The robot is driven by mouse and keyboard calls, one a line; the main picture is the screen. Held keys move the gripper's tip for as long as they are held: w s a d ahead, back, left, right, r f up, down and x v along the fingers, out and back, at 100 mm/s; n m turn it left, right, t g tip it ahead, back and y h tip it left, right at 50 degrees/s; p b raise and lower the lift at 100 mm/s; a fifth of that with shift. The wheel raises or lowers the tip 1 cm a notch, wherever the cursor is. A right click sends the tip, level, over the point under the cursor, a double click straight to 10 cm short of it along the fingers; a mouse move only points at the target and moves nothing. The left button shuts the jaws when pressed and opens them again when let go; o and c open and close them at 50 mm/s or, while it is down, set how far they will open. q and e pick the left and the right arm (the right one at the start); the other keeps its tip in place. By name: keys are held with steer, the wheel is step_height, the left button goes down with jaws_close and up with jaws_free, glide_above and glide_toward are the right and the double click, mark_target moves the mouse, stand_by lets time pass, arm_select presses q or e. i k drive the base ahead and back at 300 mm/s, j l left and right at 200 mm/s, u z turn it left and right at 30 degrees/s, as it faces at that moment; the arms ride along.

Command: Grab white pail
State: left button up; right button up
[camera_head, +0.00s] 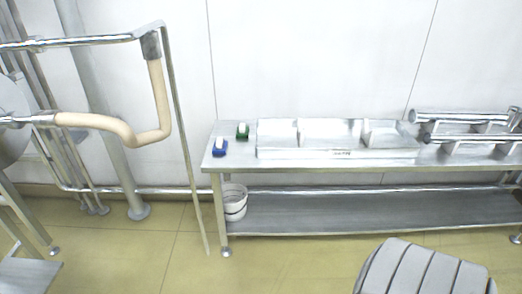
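A small white pail (234,203) stands upright at the left end of the steel table's lower shelf (370,211), just behind the front left leg. A dark handle or band crosses its side. The table's left front leg partly covers its left edge. Neither of my grippers shows in the head view, so nothing can be told about their state.
The steel table (212,159) holds a blue item (220,149), a green item (242,133), a metal tray (335,154) and steel rollers at right. A metal rail (187,150) stands left. A grey slatted object (425,272) is at bottom right. Yellow floor lies open in front.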

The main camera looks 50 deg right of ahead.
mark_target(234, 194)
steer(key=z, duration=1.2)
steer(key=i, duration=0.05)
